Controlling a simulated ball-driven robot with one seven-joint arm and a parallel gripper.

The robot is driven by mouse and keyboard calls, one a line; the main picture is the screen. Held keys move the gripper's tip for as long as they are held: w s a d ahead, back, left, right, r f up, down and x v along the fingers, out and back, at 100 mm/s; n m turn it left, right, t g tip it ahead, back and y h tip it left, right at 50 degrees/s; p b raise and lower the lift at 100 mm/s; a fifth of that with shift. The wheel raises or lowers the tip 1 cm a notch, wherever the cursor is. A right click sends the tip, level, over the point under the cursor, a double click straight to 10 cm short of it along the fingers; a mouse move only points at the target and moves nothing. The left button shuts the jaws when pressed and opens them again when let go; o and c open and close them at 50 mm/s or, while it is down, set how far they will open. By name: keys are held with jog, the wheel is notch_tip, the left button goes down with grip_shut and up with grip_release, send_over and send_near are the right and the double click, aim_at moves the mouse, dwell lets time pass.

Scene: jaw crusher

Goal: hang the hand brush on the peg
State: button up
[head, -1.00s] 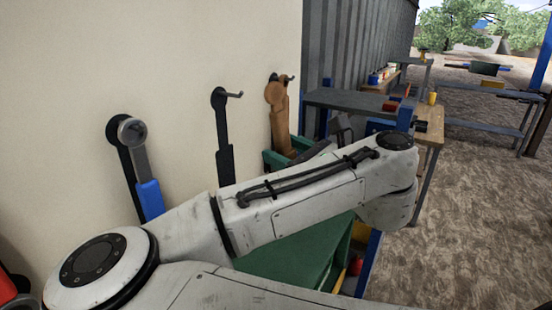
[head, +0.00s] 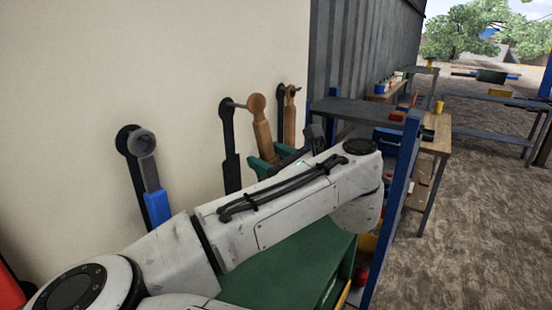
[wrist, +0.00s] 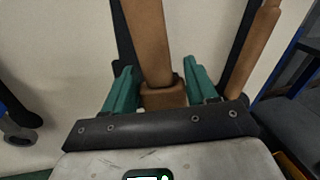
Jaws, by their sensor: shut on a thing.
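A brown wooden tool, which I take for the hand brush (head: 262,128), stands nearly upright in front of the wall, its round end up. In the wrist view the brush (wrist: 148,40) rises between my gripper's green fingers. My gripper (head: 265,160) is shut on its lower part. The middle peg (head: 236,104) sticks out from a black backing strip (head: 230,150), and its tip appears beside the brush's round end. I cannot tell whether the peg passes into a hole there. No bristles are visible.
A blue-handled tool (head: 156,205) hangs on the left peg. Another wooden tool (head: 290,118) hangs at the right peg, close to the held brush; it also shows in the wrist view (wrist: 255,45). A grey shelf with blue posts (head: 365,112) stands at the right.

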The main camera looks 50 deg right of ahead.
jog(key=shift+a+x, duration=0.15)
jog(key=shift+x, duration=0.55)
jog(key=shift+a+x, duration=0.15)
jog(key=shift+x, duration=0.5)
jog(key=shift+w+f+b, duration=0.65)
jog(key=shift+w, duration=0.2)
jog(key=o, duration=1.3)
jog(key=shift+f, duration=0.1)
